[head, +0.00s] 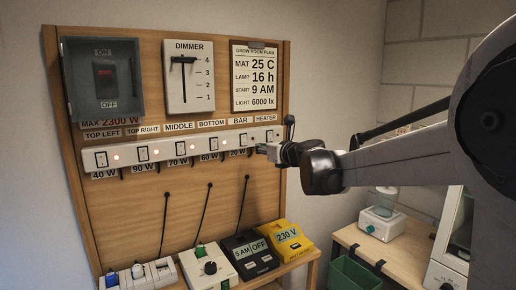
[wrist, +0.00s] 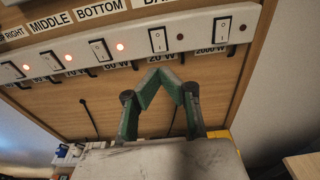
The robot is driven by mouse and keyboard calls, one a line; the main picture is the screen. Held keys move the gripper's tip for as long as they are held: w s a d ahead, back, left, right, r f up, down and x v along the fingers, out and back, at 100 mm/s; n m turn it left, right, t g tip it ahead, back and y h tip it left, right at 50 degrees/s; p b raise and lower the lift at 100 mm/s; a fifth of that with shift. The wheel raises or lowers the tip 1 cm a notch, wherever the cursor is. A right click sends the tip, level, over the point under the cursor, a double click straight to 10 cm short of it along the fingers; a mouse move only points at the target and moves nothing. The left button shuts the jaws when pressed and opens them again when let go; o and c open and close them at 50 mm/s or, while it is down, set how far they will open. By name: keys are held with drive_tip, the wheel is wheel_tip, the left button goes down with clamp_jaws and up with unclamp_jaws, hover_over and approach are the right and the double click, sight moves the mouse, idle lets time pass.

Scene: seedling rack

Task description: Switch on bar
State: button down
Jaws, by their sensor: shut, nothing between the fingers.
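The bar switch (wrist: 158,40) is a white rocker on the white switch strip, under the partly cut-off BAR label. The small lamp (wrist: 180,37) to its right is dark. In the head view the bar switch (head: 243,139) is just left of my gripper (head: 262,149). In the wrist view my gripper (wrist: 158,78) is shut and empty.
The heater switch (wrist: 222,28) is right of the bar switch, its lamp dark. The bottom switch (wrist: 102,50) is left, its lamp lit red. Dimmer (head: 190,77) and grey-covered switch box (head: 103,82) are above. Timer boxes (head: 250,254) stand on the shelf below.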

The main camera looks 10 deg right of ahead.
sight(245, 144)
drive_tip(key=p+x, duration=0.1)
drive_tip(key=x, duration=0.7)
drive_tip(key=shift+w+a, duration=0.1)
drive_tip(key=shift+w, duration=0.1)
drive_tip(key=shift+w+a, duration=0.1)
drive_tip(key=shift+w, duration=0.4)
drive_tip(key=shift+w+f, duration=0.15)
drive_tip(key=f+b+v, duration=0.2)
drive_tip(key=f+v, duration=0.1)
drive_tip(key=v, duration=1.1)
drive_tip(key=shift+f, duration=0.15)
